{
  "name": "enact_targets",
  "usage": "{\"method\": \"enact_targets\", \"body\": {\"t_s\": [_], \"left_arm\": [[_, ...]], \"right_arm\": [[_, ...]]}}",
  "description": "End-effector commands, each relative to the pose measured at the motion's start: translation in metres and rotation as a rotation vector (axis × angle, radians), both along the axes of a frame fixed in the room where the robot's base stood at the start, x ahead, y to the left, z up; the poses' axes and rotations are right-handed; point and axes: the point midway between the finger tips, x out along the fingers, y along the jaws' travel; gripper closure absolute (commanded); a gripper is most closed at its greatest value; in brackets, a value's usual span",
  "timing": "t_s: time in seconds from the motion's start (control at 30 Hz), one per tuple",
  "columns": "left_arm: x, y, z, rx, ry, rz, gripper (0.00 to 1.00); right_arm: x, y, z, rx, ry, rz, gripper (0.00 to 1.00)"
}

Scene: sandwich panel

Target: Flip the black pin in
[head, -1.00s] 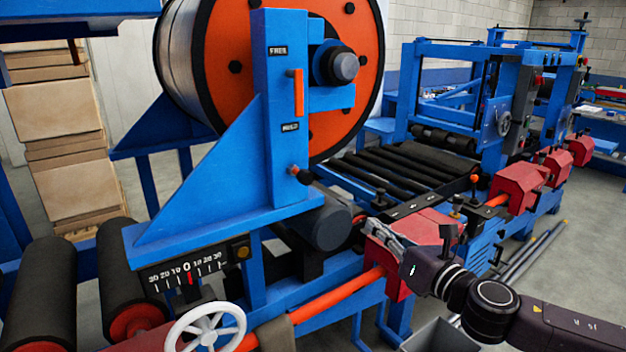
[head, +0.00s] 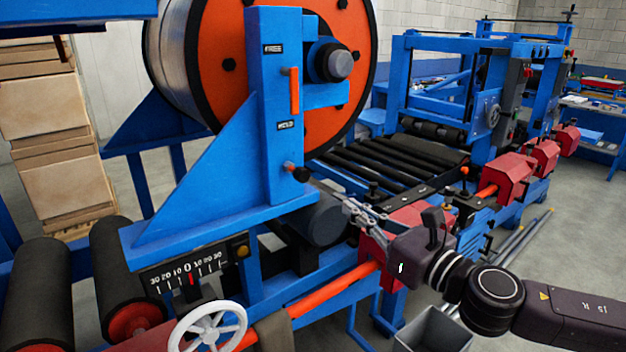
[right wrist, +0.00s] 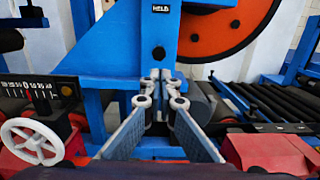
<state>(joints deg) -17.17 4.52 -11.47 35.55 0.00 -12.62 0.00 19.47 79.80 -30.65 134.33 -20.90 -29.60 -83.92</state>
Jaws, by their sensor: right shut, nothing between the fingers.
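The black pin (head: 300,173) sticks out from the lower part of the blue upright (head: 262,110), with an orange collar at its base. In the right wrist view the black pin (right wrist: 158,53) is a dark round end below the HELD label, just above the fingertips. My right gripper (head: 347,203) is shut and empty, to the right of and below the pin in the head view, apart from it. In the right wrist view my right gripper (right wrist: 160,76) points at the upright with its tips together. My left gripper is not in view.
An orange lever (head: 294,91) sits on the upright between the FREE and HELD labels. A large orange-faced reel (head: 225,30) is behind it. A white handwheel (head: 208,328) and a scale (head: 187,271) are lower left. Red housings (head: 512,172) and rollers (head: 390,160) lie right.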

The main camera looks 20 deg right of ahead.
Motion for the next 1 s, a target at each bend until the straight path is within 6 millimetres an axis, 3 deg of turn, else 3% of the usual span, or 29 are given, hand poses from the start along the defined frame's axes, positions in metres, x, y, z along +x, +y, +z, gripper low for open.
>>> {"method": "enact_targets", "body": {"t_s": [0.6, 1.0], "left_arm": [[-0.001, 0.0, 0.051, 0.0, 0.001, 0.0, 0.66], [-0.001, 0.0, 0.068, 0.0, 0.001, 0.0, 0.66]], "right_arm": [[0.078, 0.03, 0.008, 0.004, -0.001, 0.003, 1.0], [0.118, 0.044, 0.006, 0.001, 0.0, 0.004, 1.0]]}}
